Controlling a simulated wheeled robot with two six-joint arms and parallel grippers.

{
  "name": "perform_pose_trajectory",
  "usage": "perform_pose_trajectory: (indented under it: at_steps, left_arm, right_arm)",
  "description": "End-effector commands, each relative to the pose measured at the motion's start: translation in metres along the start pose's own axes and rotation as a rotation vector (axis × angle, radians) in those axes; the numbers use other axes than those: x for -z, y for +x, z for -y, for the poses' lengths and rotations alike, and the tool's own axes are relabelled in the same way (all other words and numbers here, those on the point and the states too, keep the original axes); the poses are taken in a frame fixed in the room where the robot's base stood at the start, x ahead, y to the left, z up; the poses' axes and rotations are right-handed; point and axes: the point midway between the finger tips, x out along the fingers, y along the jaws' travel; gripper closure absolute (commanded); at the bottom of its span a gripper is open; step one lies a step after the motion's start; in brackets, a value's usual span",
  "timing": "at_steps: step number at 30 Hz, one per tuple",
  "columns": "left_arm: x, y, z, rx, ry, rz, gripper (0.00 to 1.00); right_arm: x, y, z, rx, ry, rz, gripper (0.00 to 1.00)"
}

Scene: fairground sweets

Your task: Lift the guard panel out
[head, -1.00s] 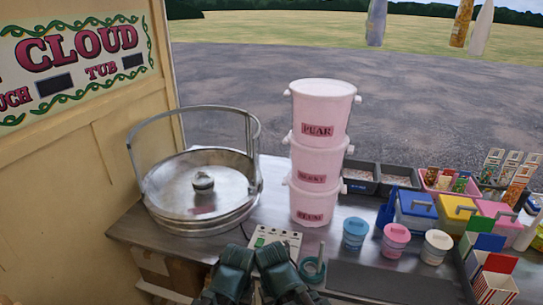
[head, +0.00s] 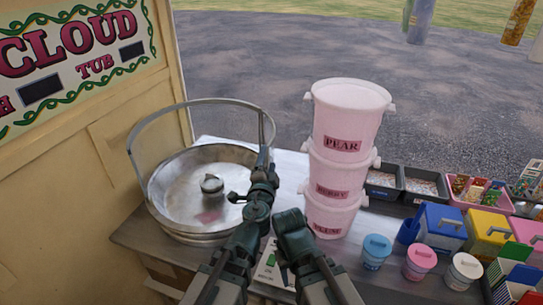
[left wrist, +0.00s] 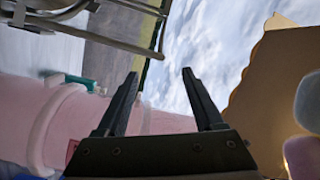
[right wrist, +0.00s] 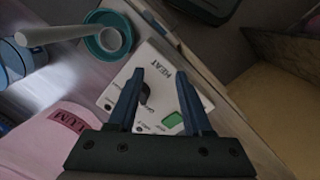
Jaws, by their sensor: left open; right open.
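The guard panel looks like a curved, see-through metal-framed hoop (head: 202,104) standing up around the back of a round silver floss pan (head: 165,221) with a small hub in its middle. Its right end comes down beside my left gripper (head: 265,157). My left gripper is open and appears empty at the pan's right side; whether it touches the frame I cannot tell. In the left wrist view, metal rails (left wrist: 105,42) that look like the guard's frame pass left of and beyond the open fingers. My right gripper (right wrist: 160,78) is open and empty over a white control box (right wrist: 125,98) marked HEAT.
A stack of pink tubs (head: 340,150) stands right of the pan, close to my arms. Small cups (head: 421,261), dark trays (head: 425,187) and coloured boxes (head: 440,224) fill the right. A cream wall with a sign (head: 70,60) borders the left.

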Motion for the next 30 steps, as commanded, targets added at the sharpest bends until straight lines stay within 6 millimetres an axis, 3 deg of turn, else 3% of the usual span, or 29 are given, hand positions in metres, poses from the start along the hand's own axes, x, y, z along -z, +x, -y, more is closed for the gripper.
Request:
perform_pose_trajectory:
  at_steps: [8,21,30]
  left_arm:
    - [0.004,0.006,0.0,-0.002,0.013,-0.015,0.31]
    - [0.004,0.079,-0.001,-0.002,0.012,-0.013,0.31]
    - [0.004,0.089,-0.001,-0.002,0.012,-0.013,0.31]
  right_arm:
    - [0.0,0.0,0.0,0.0,0.0,0.0,0.5]
    - [0.0,0.0,0.0,0.0,0.0,0.0,0.5]
    - [0.0,0.001,0.0,0.0,0.0,0.0,0.5]
